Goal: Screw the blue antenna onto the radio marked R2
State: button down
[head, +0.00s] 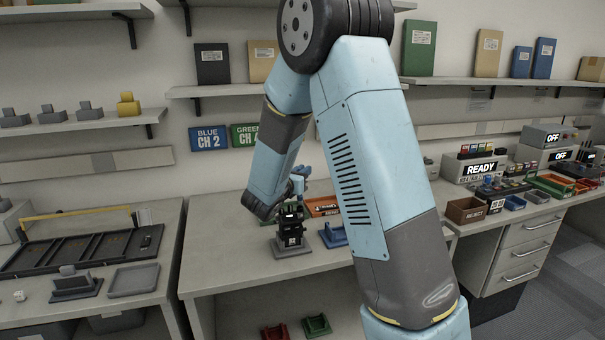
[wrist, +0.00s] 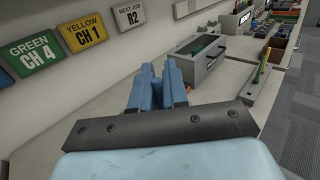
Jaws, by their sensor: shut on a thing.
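A black radio (head: 290,222) stands upright in a grey stand on the middle bench in the head view. The small white mark on its front is too small to read. My gripper (head: 298,184) is at the end of my bent arm, above and just right of the radio's top. In the wrist view my gripper (wrist: 159,84) has its blue fingers close together, shut on a blue piece, which I take to be the blue antenna. It barely stands out from the blue fingers, and its lower end is hidden. I cannot tell whether it touches the radio.
An orange tray (head: 322,206) and a blue holder (head: 333,236) sit right of the radio, partly behind my arm. Wall signs include a "NEXT JOB R2" sign (wrist: 129,15). A brown reject bin (head: 467,211) stands on the right bench. The middle bench's front left is clear.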

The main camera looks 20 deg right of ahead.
jog(key=shift+f, duration=1.15)
jog(key=c, duration=1.1)
grip_release()
jog(key=shift+o, duration=0.2)
jog(key=v, duration=1.3)
jog(key=shift+s+a, duration=0.25)
